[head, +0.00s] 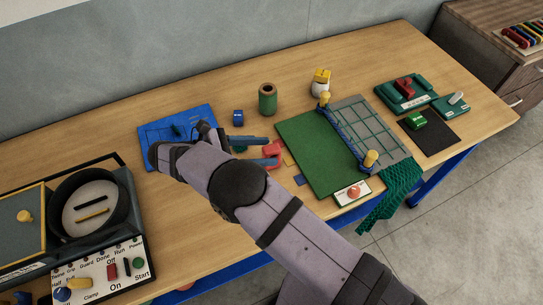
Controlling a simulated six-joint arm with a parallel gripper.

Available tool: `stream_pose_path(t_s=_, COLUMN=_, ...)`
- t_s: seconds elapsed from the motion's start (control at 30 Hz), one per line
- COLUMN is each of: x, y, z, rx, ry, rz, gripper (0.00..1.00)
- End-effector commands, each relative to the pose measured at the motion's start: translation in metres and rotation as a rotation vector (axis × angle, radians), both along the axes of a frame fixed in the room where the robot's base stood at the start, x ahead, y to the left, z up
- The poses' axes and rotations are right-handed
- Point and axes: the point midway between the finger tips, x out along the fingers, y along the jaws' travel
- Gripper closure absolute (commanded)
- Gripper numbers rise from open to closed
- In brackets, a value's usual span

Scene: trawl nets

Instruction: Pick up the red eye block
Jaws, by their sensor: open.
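A red block (272,149) lies on the wooden table just left of the green mat. It looks like the red eye block, but any eye or hole in it is too small to make out. My gripper (270,151) is open, with its two blue fingers pointing right. In this view the red block shows between the fingertips; whether they touch it, or how high they are above the table, I cannot tell. Another red piece (405,87) sits in a green holder at the right.
The green mat (315,153) and a net frame (375,125) lie right of my gripper. A green cylinder (268,100) and a blue ring (238,116) stand behind it. A blue board (170,128) lies left. A control box (95,265) fills the lower left.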

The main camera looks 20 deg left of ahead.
Motion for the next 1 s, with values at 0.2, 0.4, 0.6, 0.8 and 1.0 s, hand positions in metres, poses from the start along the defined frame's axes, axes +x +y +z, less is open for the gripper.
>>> stream_pose_path(t_s=0.2, x=0.009, y=-0.012, z=-0.004, rx=-0.003, ry=0.002, rz=-0.002, gripper=0.53)
stream_pose_path(t_s=0.4, x=0.012, y=-0.015, z=-0.005, rx=-0.003, ry=0.002, rz=-0.002, gripper=0.53)
stream_pose_path(t_s=0.6, x=0.024, y=-0.030, z=-0.009, rx=-0.005, ry=0.001, rz=-0.003, gripper=0.53)
stream_pose_path(t_s=0.8, x=0.037, y=-0.045, z=-0.019, rx=-0.004, ry=0.002, rz=-0.002, gripper=0.53)
stream_pose_path(t_s=1.0, x=0.041, y=-0.049, z=-0.024, rx=-0.001, ry=0.000, rz=-0.001, gripper=0.53)
